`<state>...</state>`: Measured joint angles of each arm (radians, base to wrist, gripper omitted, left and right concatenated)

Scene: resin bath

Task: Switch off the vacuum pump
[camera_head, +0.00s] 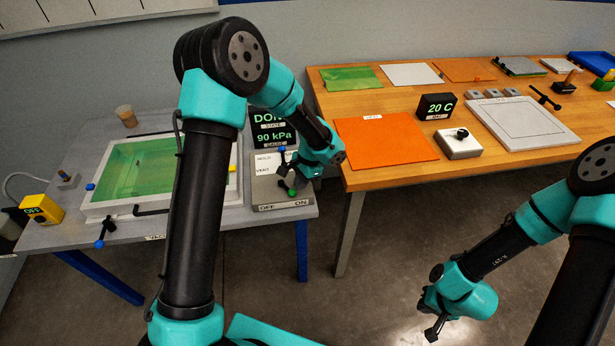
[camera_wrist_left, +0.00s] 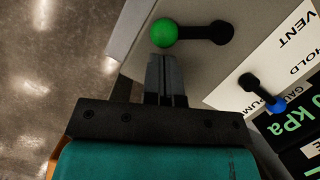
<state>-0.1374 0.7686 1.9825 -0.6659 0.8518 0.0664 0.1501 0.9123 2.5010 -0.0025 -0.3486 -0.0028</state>
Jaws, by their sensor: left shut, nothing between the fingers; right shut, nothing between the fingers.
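The grey pump control box (camera_head: 268,190) stands at the right end of the grey table, with OFF and ON marked on its front edge. Its black lever with a green ball (camera_head: 291,192) is partly hidden by my left gripper (camera_head: 283,178); I cannot tell which label it points at. In the left wrist view the green ball (camera_wrist_left: 164,33) lies just ahead of my shut, empty left fingertips (camera_wrist_left: 165,62), its black arm running right. A second lever with a blue ball (camera_wrist_left: 276,103) sits by VENT and HOLD. My right gripper (camera_head: 434,328) is shut and empty over the floor.
Behind the box a display (camera_head: 273,138) reads 90 kPa. The resin bath (camera_head: 110,208) with green liquid is at left, with small valves around it. The wooden table (camera_head: 400,178) at right holds sheets, a 20 C display (camera_head: 435,107) and a knob box (camera_head: 459,144).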

